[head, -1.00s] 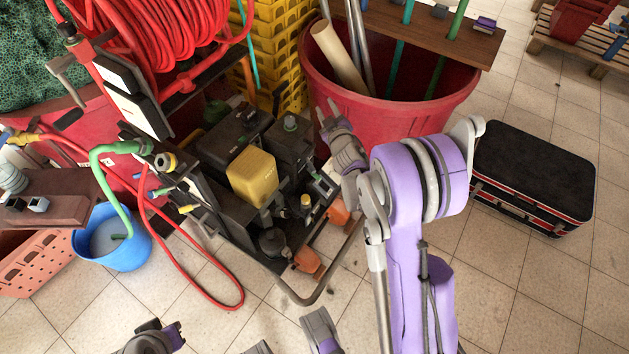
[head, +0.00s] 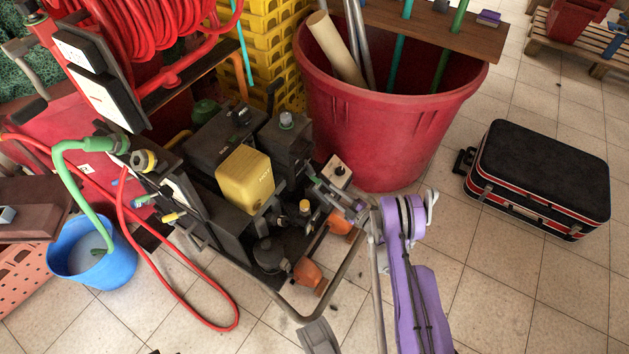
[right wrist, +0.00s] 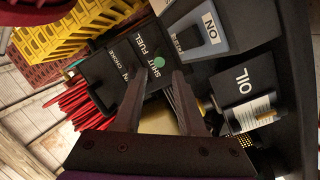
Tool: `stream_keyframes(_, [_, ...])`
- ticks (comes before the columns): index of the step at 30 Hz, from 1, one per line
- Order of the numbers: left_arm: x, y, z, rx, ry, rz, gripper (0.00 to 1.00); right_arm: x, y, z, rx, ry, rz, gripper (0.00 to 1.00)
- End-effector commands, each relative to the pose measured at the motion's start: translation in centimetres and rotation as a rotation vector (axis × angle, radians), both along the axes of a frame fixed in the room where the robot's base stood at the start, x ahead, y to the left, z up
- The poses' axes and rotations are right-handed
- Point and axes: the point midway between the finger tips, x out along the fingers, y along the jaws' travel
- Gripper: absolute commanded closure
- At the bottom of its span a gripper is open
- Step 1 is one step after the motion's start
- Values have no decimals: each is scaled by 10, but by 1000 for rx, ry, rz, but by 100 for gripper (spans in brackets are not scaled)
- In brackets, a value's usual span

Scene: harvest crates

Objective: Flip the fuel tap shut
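The black, wheeled engine unit with a yellow tank (head: 245,180) stands left of centre in the head view. My right gripper (head: 318,190) reaches in from the right over its near right side, its fingers small and hard to make out. In the right wrist view, my gripper's two fingers (right wrist: 157,76) are apart with nothing visibly held. Beyond their tips is a dark panel (right wrist: 105,82) marked FUEL, SHUT and CHOKE. A small green round part (right wrist: 159,62) shows there, just beyond the finger gap. The tap's lever position cannot be told. My left gripper is not in view.
A large red tub (head: 390,130) with poles stands behind the unit. A red hose (head: 185,270) loops on the floor beside a blue bucket (head: 95,265). A black case (head: 545,170) lies at right. Tiled floor is clear between my right arm and the case.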

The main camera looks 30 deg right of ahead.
Motion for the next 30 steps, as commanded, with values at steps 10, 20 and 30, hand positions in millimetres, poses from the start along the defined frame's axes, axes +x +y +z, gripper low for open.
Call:
stream_keyframes(10, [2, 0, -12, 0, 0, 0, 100, 65, 18, 0, 1, -1, 0, 60])
stream_keyframes(20, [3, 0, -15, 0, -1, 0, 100, 91, 24, 1, 1, 0, -3, 60])
stream_keyframes(30, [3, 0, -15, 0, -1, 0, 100, 91, 24, 1, 1, 0, -3, 78])
